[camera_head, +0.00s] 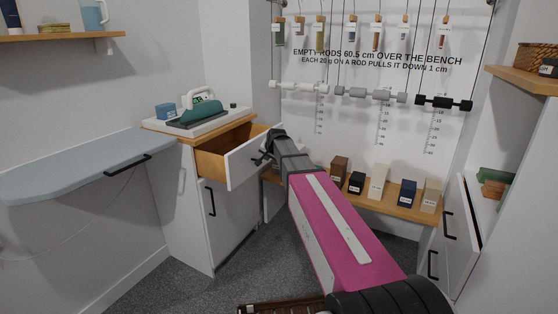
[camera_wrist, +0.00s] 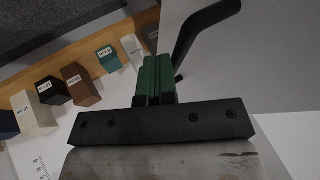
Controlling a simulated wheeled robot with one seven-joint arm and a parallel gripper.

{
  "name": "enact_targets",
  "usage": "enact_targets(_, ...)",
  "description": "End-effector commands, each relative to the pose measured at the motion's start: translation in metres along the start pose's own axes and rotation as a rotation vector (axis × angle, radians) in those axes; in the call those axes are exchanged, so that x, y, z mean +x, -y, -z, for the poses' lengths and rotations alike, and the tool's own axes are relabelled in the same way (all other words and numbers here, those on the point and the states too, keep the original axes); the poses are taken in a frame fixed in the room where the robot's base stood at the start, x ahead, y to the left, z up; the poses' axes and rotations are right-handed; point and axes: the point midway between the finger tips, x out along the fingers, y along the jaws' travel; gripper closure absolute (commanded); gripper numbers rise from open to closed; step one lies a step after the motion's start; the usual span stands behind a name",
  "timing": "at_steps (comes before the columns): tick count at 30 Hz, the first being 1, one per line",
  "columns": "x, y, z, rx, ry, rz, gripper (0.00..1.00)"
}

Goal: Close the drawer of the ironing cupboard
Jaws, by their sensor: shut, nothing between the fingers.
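The ironing cupboard (camera_head: 222,222) stands left of centre in the head view, with an iron (camera_head: 200,105) on its top. Its drawer (camera_head: 212,163) is pulled out, and its wooden inside shows. The white drawer front (camera_head: 245,165) faces right. My gripper (camera_head: 262,160) is at the outer side of this front, near its right end. In the wrist view my green fingers (camera_wrist: 155,80) are together with nothing between them. The black drawer handle (camera_wrist: 195,40) is just right of them, beside the fingers. I cannot tell whether they touch the handle or the front.
A fold-out ironing board (camera_head: 85,165) juts out at the left. A low wooden bench (camera_head: 395,207) with several labelled blocks runs along the back wall, right of the drawer. White drawers (camera_head: 455,235) stand at the right. Carpeted floor (camera_head: 200,285) is free in front of the cupboard.

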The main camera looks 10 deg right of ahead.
Motion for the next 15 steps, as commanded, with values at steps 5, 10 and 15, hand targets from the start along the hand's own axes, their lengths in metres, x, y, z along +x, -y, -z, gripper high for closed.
enact_targets(5,0.030,0.049,0.003,-0.003,0.000,0.002,1.00)
enact_targets(10,0.052,0.088,0.003,-0.002,0.000,0.001,1.00)
enact_targets(15,0.071,0.121,0.002,-0.002,0.000,0.001,1.00)
